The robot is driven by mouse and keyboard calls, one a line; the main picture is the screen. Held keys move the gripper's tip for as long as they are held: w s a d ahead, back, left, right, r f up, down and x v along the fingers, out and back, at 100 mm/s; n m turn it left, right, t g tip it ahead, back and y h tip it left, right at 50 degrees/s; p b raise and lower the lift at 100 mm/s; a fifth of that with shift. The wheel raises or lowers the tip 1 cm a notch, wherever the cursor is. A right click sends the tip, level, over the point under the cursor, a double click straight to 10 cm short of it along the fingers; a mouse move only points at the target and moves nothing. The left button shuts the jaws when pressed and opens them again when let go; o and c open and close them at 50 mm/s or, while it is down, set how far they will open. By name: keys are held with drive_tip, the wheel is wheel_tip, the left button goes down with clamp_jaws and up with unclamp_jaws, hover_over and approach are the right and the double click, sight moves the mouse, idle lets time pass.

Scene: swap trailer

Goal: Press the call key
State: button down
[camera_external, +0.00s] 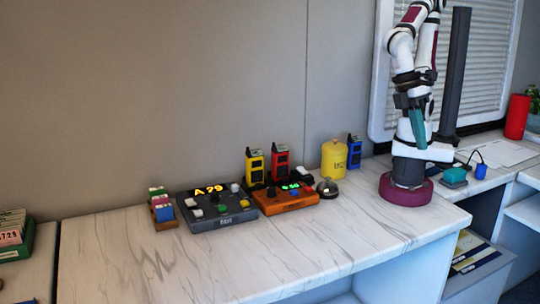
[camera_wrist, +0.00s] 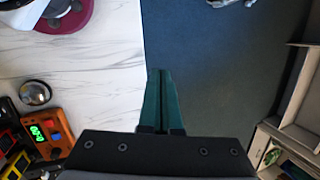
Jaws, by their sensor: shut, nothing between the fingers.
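A dark grey console (camera_external: 218,218) stands on the marble counter, with a lit display reading "A 79", several coloured keys and a small front label too blurred to read for sure. An orange console (camera_external: 285,203) with a green lit display and dark knobs stands right of it; part of it shows at the left edge of the wrist view (camera_wrist: 61,134). I cannot tell which key is the call key. My gripper (camera_external: 416,130), with teal fingers, is high above my base, away from both consoles. In the wrist view its fingers (camera_wrist: 161,72) are together and empty, pointing over the counter edge.
A call bell (camera_external: 327,188) stands right of the orange console. Behind are yellow (camera_external: 255,166) and red (camera_external: 280,161) handsets, a yellow canister (camera_external: 334,158) and a blue handset (camera_external: 354,152). A card holder (camera_external: 161,208) stands left. The front counter (camera_external: 300,250) is clear.

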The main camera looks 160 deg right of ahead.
drive_tip(key=w+d+m+t, duration=0.2)
drive_tip(key=w+d+m, duration=0.2)
drive_tip(key=w+d, duration=0.2)
drive_tip(key=m+t+h, duration=0.4)
drive_tip(key=m+t, duration=0.2)
drive_tip(key=m, duration=0.7)
hover_over(245, 203)
drive_tip(key=s, duration=0.2)
wheel_tip(245, 203, down, 9)
drive_tip(key=shift+d+r, duration=0.2)
drive_tip(key=shift+d, duration=0.15)
drive_tip(key=shift+s, duration=0.1)
drive_tip(key=shift+f, duration=4.4)
drive_tip(key=shift+f, duration=0.4)
